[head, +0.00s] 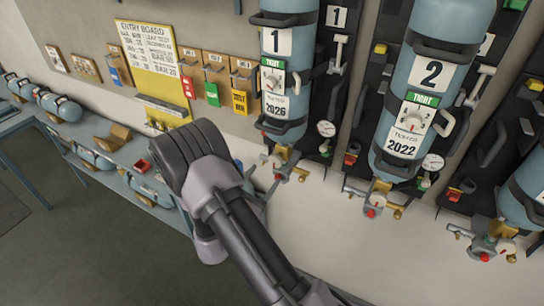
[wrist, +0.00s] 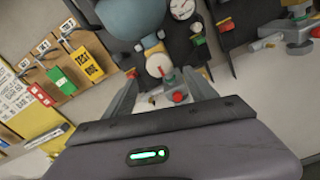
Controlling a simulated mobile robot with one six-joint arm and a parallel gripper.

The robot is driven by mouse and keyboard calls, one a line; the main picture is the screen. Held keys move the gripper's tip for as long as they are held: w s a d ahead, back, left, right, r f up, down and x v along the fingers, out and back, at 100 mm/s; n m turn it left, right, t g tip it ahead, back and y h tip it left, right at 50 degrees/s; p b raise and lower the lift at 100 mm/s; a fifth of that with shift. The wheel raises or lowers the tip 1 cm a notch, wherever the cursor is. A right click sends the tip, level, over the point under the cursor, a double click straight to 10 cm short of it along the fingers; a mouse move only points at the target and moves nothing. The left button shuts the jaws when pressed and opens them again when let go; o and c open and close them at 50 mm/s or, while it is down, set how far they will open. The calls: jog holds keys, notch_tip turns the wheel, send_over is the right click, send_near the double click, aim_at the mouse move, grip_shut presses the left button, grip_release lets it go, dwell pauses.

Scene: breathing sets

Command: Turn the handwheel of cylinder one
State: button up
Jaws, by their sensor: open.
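Cylinder one (head: 284,125), a pale blue tank marked 1 and 2026, hangs upright on the wall in the head view. Below it is its valve (head: 283,160), with brass fittings and a red knob (head: 279,177). I cannot tell for certain which part is the handwheel. In the wrist view, the open fingers of my gripper (wrist: 162,86) point at this valve. The red knob (wrist: 177,97) and a white round dial (wrist: 158,65) show between them. I see no clear contact. My arm hides most of my gripper in the head view.
Cylinder two (head: 425,75) and another cylinder (head: 525,190) hang to the right, with valves below. A gauge (head: 326,128) is beside cylinder one. The entry board (head: 150,60) and hanging tags are to the left. A bench (head: 105,175) with small cylinders stands at lower left.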

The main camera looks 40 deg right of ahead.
aim_at(274, 164)
jog(key=p+x, duration=0.1)
jog(key=x, duration=0.7)
jog(key=shift+w+d, duration=0.1)
jog(key=shift+d, duration=0.15)
jog(key=c, duration=1.4)
jog(key=shift+m, duration=0.3)
